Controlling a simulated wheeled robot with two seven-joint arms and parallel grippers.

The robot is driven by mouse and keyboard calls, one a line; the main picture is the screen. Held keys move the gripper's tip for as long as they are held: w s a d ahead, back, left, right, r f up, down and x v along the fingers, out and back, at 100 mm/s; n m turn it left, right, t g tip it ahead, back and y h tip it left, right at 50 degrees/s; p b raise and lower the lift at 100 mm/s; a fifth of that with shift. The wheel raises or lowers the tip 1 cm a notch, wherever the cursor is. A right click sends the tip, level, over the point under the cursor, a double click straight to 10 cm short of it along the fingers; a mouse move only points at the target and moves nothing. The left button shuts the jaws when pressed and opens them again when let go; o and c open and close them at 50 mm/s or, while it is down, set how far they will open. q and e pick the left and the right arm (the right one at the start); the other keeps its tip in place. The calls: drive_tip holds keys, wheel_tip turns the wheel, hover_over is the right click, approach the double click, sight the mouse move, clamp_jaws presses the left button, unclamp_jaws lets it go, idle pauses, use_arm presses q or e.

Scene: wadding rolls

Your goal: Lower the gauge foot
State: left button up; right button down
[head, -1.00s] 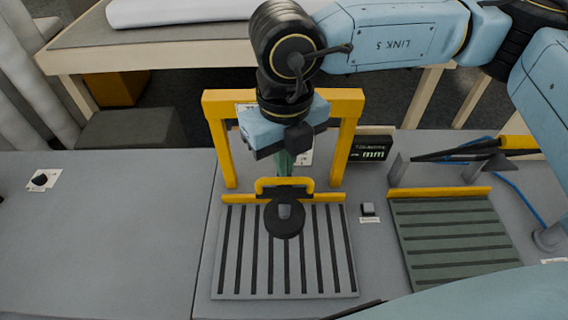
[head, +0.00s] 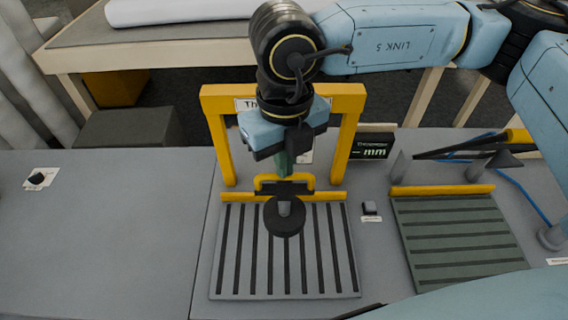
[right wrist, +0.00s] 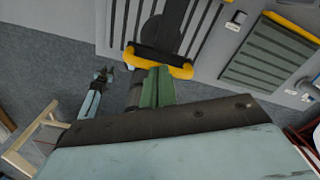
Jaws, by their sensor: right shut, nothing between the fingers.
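The gauge foot (head: 284,217) is a black disc with a grey stub on top, over the slotted grey plate (head: 320,285). I cannot tell whether it touches the plate. A yellow bar handle (head: 284,178) sits just behind it; it also shows in the right wrist view (right wrist: 184,70). My right gripper (head: 284,172) is shut and empty, its green fingers pointing down at the handle. Fingertip contact is unclear. In the right wrist view the green fingers (right wrist: 156,86) end beside the handle. What looks like my left gripper (right wrist: 104,75) shows small at the left there.
A yellow gantry frame (head: 214,135) stands around the gauge. A black mm display (head: 374,147) is right of it. The grey bench (head: 100,235) at left is mostly clear.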

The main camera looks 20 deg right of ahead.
drive_tip(key=shift+f+b, duration=0.8)
drive_tip(key=shift+f, duration=0.1)
drive_tip(key=shift+r+p, duration=1.35)
drive_tip(key=shift+r, duration=2.25)
drive_tip(key=shift+f, duration=0.1)
